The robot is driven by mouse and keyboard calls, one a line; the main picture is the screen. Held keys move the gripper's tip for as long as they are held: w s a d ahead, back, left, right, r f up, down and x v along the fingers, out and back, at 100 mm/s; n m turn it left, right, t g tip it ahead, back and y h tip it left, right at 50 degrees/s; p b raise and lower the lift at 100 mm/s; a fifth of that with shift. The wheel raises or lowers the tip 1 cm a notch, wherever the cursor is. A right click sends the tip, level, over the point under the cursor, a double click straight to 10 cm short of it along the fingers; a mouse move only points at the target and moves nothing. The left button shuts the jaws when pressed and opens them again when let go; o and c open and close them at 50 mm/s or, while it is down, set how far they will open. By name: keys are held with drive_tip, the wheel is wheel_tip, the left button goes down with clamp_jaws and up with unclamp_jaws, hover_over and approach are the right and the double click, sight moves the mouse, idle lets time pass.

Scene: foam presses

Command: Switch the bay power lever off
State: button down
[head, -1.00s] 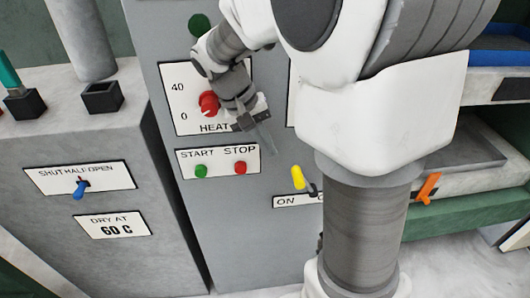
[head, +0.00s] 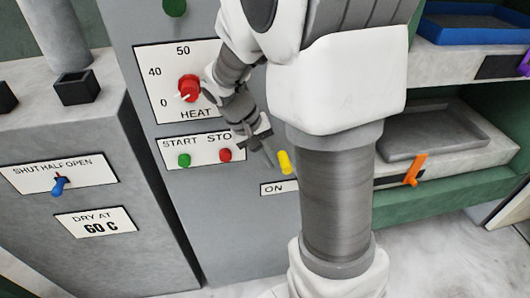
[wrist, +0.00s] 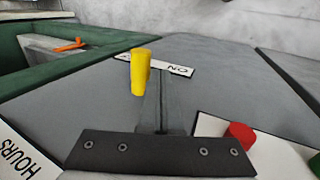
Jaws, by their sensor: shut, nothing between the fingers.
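The yellow bay power lever (head: 284,162) sticks out of the grey cabinet front, above a white plate (head: 272,188) on which ON can be read. My arm hides the rest of that plate and the lever's base in the head view. In the wrist view the yellow lever (wrist: 140,72) stands just left of and beyond the fingertips, in front of the plate, which appears upside down. My gripper (head: 268,157) is shut and empty, close to the left of the lever in the head view. I cannot tell whether the fingertips touch the lever.
The red heat knob (head: 188,88), green start button (head: 184,160) and red stop button (head: 225,155) are close by on the same panel. A blue lever (head: 60,184) is on the left cabinet. An orange lever (head: 415,170) is by the tray shelf at right.

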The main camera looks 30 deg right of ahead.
idle(0.4)
drive_tip(key=s+d+r+p, duration=0.2)
drive_tip(key=d+r, duration=0.1)
drive_tip(key=d, duration=0.6)
drive_tip(key=shift+s+d+r+p, duration=0.15)
drive_tip(key=shift+s+d+p, duration=0.25)
idle(0.5)
drive_tip(key=w+a+r, duration=0.1)
drive_tip(key=w+a, duration=0.2)
drive_tip(key=a, duration=0.9)
drive_tip(key=shift+w+p, duration=0.2)
drive_tip(key=shift+p, duration=0.2)
